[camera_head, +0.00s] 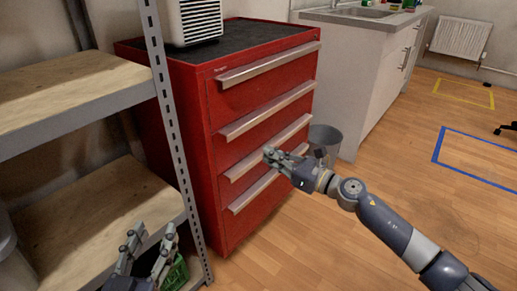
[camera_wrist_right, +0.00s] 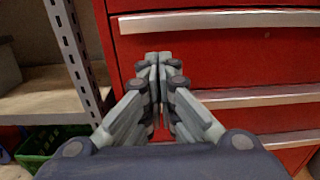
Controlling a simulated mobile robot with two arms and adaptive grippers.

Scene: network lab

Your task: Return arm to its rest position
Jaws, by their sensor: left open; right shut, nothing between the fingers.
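My right gripper (camera_head: 270,154) reaches in from the lower right in the head view, in front of the red drawer cabinet (camera_head: 205,130). It is shut and empty. Its closed fingers also show in the right wrist view (camera_wrist_right: 158,60), pointing at the drawer fronts; I cannot tell if they touch. My left gripper (camera_head: 152,236) is open at the bottom left of the head view, in front of the metal shelf's lower board. Nothing is between its fingers.
A metal shelf with wooden boards (camera_head: 70,85) stands left of the cabinet. A green crate (camera_head: 176,274) is low beside the left gripper. A grey bin (camera_head: 326,138) stands right of the cabinet, near a sink counter (camera_head: 345,60). The wooden floor (camera_head: 410,165) at right is mostly clear.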

